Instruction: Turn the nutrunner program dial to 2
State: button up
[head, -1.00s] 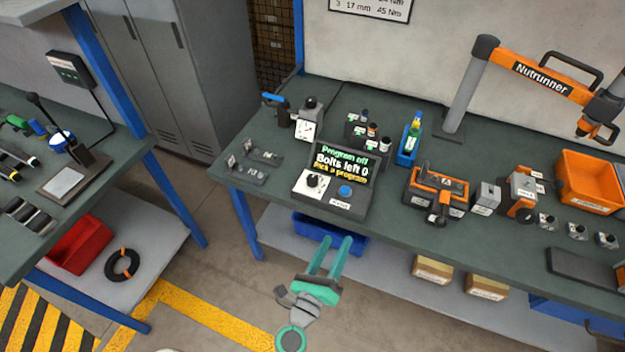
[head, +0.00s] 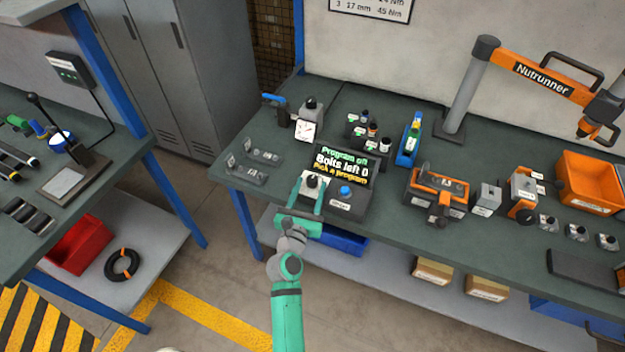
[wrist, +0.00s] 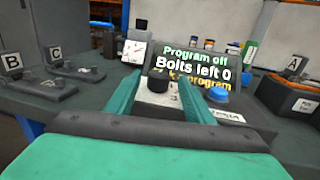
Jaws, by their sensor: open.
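The nutrunner control box stands at the bench's front edge. Its screen (head: 341,165) reads "Program off", "Bolts left 0" and "Pick a program"; it also shows in the wrist view (wrist: 200,66). The black program dial (head: 312,181) sits on a white plate at the box's left, and in the wrist view the dial (wrist: 158,82) lies between my finger tips. My gripper (head: 313,188) is open, its two green fingers on either side of the dial. Whether they touch it I cannot tell. The dial's markings are mostly hidden.
A blue button (head: 345,191) sits right of the dial, close to my right finger. Holders marked B and C (wrist: 55,75) stand to the left. A gauge (head: 305,129) and small bottles (head: 366,131) stand behind. An orange tool (head: 436,190) lies to the right.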

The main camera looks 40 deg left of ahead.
aim_at(310, 184)
jog(key=shift+x, duration=1.05)
jog(key=shift+w+a, duration=0.25)
jog(key=shift+w, duration=0.35)
jog(key=shift+c, duration=0.2)
jog(key=shift+s+a, duration=0.1)
jog(key=c, duration=1)
